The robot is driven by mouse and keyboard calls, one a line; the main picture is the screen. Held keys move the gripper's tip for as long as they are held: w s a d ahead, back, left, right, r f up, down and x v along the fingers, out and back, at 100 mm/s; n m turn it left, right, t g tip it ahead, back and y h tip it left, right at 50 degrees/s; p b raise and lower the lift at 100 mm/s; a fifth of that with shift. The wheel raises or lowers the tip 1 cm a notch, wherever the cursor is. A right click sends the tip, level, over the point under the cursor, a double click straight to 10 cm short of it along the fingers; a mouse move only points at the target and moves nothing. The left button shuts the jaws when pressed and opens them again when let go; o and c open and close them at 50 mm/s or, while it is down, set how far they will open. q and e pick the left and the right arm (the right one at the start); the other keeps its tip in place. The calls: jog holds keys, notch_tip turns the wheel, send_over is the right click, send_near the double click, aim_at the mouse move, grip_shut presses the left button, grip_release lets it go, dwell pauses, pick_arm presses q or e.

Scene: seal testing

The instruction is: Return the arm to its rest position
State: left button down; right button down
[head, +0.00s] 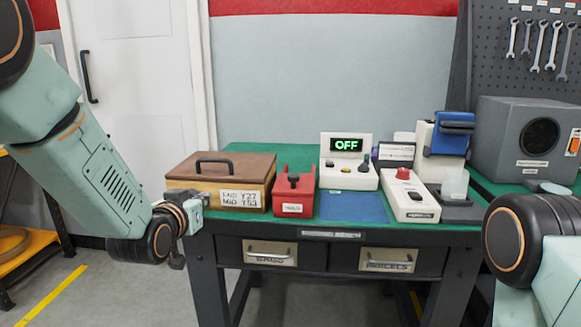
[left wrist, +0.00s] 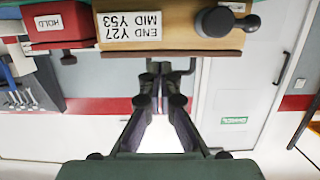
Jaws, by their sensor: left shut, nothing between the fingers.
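My left arm (head: 105,180) comes in from the left, its wrist hanging beside the left front edge of the green table (head: 255,155).
On the table are a red HOLD box (head: 293,190), a control box (head: 348,165) reading OFF, a white device with a red button (head: 409,195), a blue-topped device (head: 455,130) and a grey speaker-like box (head: 520,135). Two labelled drawers (head: 270,253) are below.

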pick_arm(q)
jog(key=s+f+g+p, duration=0.1)
jog(key=s+f+g, duration=0.6)
jog(key=s+f, duration=1.3)
jog(key=s+f+g+p, duration=0.1)
jog(key=s+f+g, duration=0.3)
jog(key=s, duration=0.9)
jog(key=s+d+f+g+p, duration=0.1)
jog(key=s+f+g, duration=0.3)
jog(key=s+f, duration=0.4)
jog(key=s, duration=0.5)
jog(key=shift+f+n+y, duration=0.3)
jog(key=shift+f, duration=0.05)
jog(key=c, duration=2.1)
grip_release()
